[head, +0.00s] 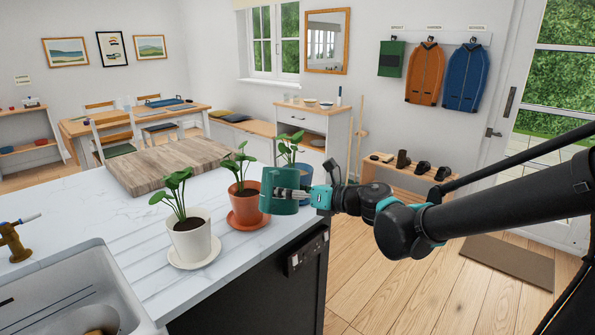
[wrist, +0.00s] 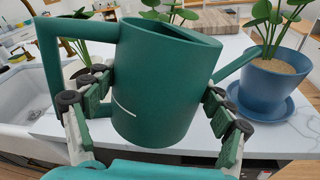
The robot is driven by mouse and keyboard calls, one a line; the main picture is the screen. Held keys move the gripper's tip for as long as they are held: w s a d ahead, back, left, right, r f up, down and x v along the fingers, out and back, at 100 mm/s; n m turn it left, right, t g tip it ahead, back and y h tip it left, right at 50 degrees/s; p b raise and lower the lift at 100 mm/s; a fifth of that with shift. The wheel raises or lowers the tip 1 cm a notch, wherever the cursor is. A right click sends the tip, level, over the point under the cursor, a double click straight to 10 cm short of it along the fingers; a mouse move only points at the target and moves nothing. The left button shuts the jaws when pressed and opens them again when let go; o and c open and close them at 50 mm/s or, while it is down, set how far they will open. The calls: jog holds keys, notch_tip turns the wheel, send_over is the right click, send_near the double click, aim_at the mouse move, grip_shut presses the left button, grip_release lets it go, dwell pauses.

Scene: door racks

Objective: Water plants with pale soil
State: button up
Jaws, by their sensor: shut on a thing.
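My gripper (head: 298,196) is shut on a green watering can (wrist: 150,95), which stands upright between the fingers (wrist: 160,104). In the wrist view its handle is at left and its spout points right, toward the blue pot (wrist: 270,92). The blue pot has pale tan soil and stands on a blue saucer; in the head view it (head: 302,172) is partly hidden behind the can. The terracotta pot (head: 245,208) sits left of the can; its soil looks brown. The white pot (head: 190,243) at the front left has dark soil. No water is seen flowing.
The pots stand on a white counter (head: 130,226) with a sink (head: 75,290) at left. A wooden board (head: 165,166) lies behind them. The counter's right edge drops to open wooden floor, with a shoe bench (head: 410,180) and cabinet (head: 313,122) beyond.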

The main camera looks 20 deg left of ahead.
aim_at(288, 199)
jog(key=shift+w+a+r+m, duration=0.1)
jog(key=shift+w+r+m, duration=0.3)
jog(key=shift+w+r, duration=0.35)
dwell(1.8)
jog(key=s+f+n, duration=0.1)
jog(key=f, duration=0.1)
jog(key=s+f+n, duration=0.1)
jog(key=shift+s+f, duration=0.35)
jog(key=shift+s, duration=0.05)
jog(key=shift+s+d+f+n+t+y, duration=0.15)
jog(key=shift+s+f+n+y, duration=0.25)
jog(key=shift+f, duration=0.3)
jog(key=shift+s+d+f+n+t+y, duration=0.1)
jog(key=shift+s+f+n+t, duration=0.1)
jog(key=shift+f+n, duration=0.4)
jog(key=shift+s+d+f+n+t+y, duration=0.1)
jog(key=shift+s+f+n+t+y, duration=0.15)
jog(key=shift+f, duration=0.55)
jog(key=shift+s+r, duration=0.1)
jog(key=shift+r, duration=2.85)
